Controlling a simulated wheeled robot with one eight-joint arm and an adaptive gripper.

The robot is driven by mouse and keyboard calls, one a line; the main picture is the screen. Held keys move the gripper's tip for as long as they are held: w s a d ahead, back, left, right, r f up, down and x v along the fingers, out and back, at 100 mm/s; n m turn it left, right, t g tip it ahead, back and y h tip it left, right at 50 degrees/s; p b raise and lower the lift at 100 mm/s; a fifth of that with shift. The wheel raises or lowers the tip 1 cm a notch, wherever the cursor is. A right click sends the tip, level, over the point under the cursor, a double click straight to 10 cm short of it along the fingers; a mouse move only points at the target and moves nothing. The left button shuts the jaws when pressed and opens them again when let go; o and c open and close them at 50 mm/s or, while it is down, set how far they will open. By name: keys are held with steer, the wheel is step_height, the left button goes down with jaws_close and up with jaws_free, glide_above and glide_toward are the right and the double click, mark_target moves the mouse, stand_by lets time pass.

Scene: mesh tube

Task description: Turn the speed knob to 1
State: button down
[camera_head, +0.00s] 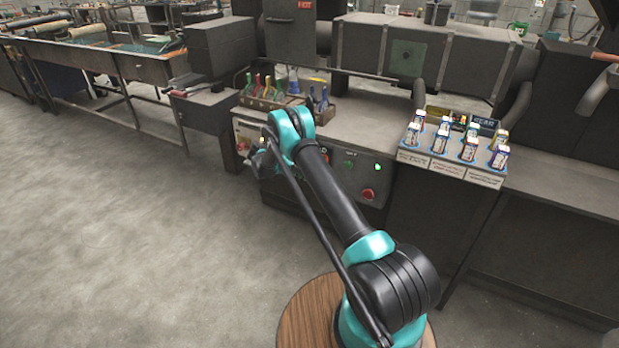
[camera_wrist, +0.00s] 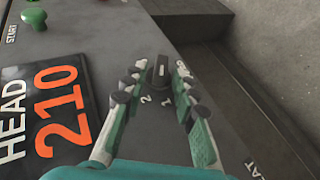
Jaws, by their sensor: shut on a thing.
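The dark speed knob (camera_wrist: 160,70) sits on the grey control panel (camera_wrist: 165,38) near the top middle of the wrist view. Printed numerals 1 and 2 show just below it, between my fingers. Fingertips partly cover the knob's sides and the lettering by the right finger. I cannot tell for certain which numeral the knob points to. In the head view my gripper (camera_head: 259,162) is at the left end of the machine's front panel, and the knob is hidden there.
A display (camera_wrist: 45,112) reading HEAD 210 and a green START button (camera_wrist: 34,18) are left of the knob. A red button (camera_head: 368,194) is farther right on the panel. A tool box (camera_head: 262,103) and a rack of small bottles (camera_head: 430,160) stand above. Floor is clear at left.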

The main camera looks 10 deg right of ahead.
steer(key=shift+d, duration=0.1)
steer(key=c, duration=1.5)
jaws_free()
steer(key=shift+c, duration=0.2)
